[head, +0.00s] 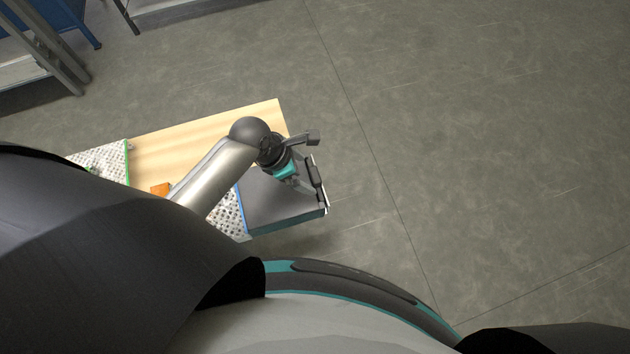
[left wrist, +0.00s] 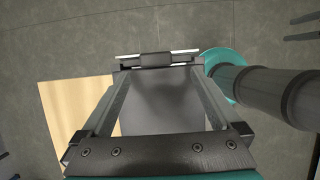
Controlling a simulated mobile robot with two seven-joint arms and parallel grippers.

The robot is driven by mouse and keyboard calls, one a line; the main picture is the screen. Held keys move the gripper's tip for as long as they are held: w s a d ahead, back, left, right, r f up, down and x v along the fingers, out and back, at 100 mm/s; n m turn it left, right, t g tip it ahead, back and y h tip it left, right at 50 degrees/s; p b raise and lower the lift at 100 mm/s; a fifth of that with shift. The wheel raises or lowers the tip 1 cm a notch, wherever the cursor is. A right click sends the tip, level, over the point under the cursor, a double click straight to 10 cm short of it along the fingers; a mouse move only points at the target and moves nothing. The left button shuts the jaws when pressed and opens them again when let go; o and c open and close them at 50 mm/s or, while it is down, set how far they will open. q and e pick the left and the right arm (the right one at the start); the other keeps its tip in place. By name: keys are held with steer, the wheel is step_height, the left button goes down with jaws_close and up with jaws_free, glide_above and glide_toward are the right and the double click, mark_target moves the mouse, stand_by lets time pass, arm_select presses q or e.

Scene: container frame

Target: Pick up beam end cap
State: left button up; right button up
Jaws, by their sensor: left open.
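My left gripper (head: 315,163) is open over the right end of a dark grey tray-like surface (head: 280,203). In the left wrist view its two fingers (left wrist: 158,72) stand apart on either side of that grey surface (left wrist: 160,105). A small dark block (left wrist: 155,60) shows between the fingertips, against a thin white edge. I cannot tell whether it is the beam end cap or a part of the gripper. No other piece can be made out clearly as the beam end cap. My right gripper is not in view.
A pale wooden board (head: 205,135) lies behind the arm and also shows in the left wrist view (left wrist: 70,120). Racks (head: 45,45) stand at the upper left. The grey floor on the right is clear.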

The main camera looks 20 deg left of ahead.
mark_target(313, 175)
arm_select(q)
steer(key=shift+w+b+x, duration=0.2)
steer(key=shift+b+x, duration=0.15)
steer(key=shift+x, duration=1)
steer(key=shift+w+b+x, duration=0.2)
steer(key=shift+b+x, duration=0.15)
steer(key=shift+x, duration=1)
steer(key=shift+r, duration=0.1)
jaws_close()
